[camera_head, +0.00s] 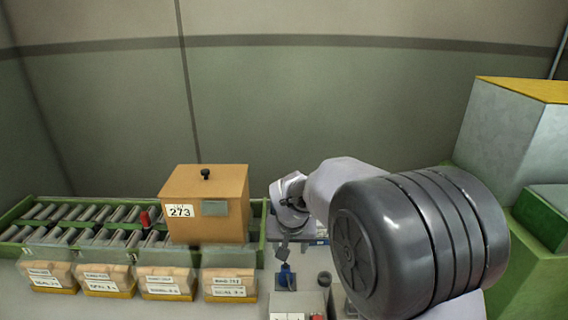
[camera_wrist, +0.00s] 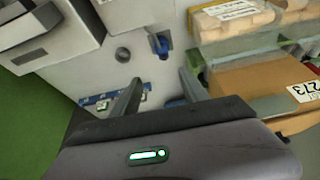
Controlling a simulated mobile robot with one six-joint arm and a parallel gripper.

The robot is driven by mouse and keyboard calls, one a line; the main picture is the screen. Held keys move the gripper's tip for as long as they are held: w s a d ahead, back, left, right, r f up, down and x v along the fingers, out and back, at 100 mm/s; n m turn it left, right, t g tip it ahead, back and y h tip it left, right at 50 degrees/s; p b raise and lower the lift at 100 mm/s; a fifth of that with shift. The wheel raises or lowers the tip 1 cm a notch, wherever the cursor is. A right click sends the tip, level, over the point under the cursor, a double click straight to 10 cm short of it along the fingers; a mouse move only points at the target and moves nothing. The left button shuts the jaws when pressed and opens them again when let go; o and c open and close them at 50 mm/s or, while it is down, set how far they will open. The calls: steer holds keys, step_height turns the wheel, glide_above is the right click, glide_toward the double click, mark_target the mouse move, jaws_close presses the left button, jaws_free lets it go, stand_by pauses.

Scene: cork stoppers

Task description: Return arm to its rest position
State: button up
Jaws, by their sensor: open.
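My gripper (camera_wrist: 160,82) shows in the wrist view with its two dark fingers spread apart and nothing between them. In the head view my gripper (camera_head: 283,252) is small and partly hidden, just right of the brown box, above the light worktop. My arm reaches out from the lower right, and its large dark joint covers much of that side.
A brown box (camera_head: 230,205) labelled 273 stands on a green-framed roller conveyor (camera_head: 60,213). Several labelled clear bins (camera_head: 165,283) line its front. A small blue-based item (camera_head: 286,277) stands on the worktop near my gripper. Grey and green blocks (camera_head: 510,135) rise at right.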

steer(key=s+d+r+m, duration=0.2)
steer(key=s+d+r, duration=0.3)
steer(key=s+r, duration=0.4)
steer(key=s+d+r+m+y, duration=0.1)
steer(key=s, duration=1)
steer(key=s+d+r+m+t+y, duration=0.1)
steer(key=s+d+r, duration=0.1)
steer(key=s, duration=1)
steer(key=shift+d, duration=0.2)
